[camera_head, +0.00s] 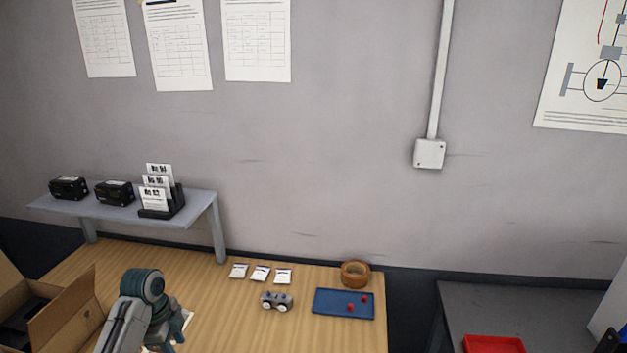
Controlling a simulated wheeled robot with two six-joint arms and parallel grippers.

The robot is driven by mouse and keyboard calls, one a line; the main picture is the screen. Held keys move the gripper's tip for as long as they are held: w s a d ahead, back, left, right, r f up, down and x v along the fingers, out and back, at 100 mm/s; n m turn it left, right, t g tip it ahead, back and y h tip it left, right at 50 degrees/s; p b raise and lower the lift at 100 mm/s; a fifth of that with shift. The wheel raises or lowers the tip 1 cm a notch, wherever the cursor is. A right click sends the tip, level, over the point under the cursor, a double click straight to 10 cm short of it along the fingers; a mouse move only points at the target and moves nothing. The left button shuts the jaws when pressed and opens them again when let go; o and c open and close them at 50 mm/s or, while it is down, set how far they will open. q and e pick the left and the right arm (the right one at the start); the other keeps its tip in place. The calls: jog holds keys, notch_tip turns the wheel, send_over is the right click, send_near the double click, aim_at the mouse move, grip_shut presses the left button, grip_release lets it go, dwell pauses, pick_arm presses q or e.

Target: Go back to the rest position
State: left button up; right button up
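My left arm reaches in at the bottom left, over the wooden table (230,325) and beside an open cardboard box (68,312). Its gripper (165,346) is mostly hidden behind the wrist and cut by the lower picture edge, so I cannot tell its state. A white sheet lies partly hidden behind the wrist. My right gripper is not in view. A small grey device with two round white gauges (277,301) stands on the table, apart from my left arm.
A blue tray (329,305) holds small red parts. A brown tape roll (355,273) and three white packets (260,273) lie near the wall. A raised shelf (110,211) bears black boxes and a card holder. A red tray (494,344) is on the dark right table.

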pick_arm(q)
jog(key=s+d+f+n+t+y, duration=0.1)
jog(key=s+d+f+n, duration=0.3)
jog(key=s, duration=0.4)
jog(key=s+d+f+n+t, duration=0.1)
jog(key=s+d+f+n, duration=0.25)
jog(key=s, duration=0.45)
jog(key=s+d+r+n+t+y, duration=0.1)
jog(key=s+r+n, duration=0.1)
jog(key=s+n, duration=0.35)
jog(key=s+d+r+n+t, duration=0.1)
jog(key=s+d+r+n, duration=0.1)
jog(key=s, duration=0.7)
jog(key=a+f+g+b, duration=0.1)
jog(key=a+f+b, duration=0.1)
jog(key=f, duration=1.4)
jog(key=a+f+g+b, duration=0.1)
jog(key=f+b, duration=0.1)
jog(key=f, duration=1.4)
jog(key=s+f+b, duration=0.2)
jog(key=s+f, duration=0.7)
jog(key=f, duration=0.4)
jog(key=s+a+f+n+g+b, duration=0.1)
jog(key=s+f+b, duration=0.1)
jog(key=s+f, duration=0.7)
notch_tip(320, 180, down, 4)
jog(key=shift+s+a+f, duration=0.1)
jog(key=shift+s+a, duration=0.15)
jog(key=shift+s, duration=0.1)
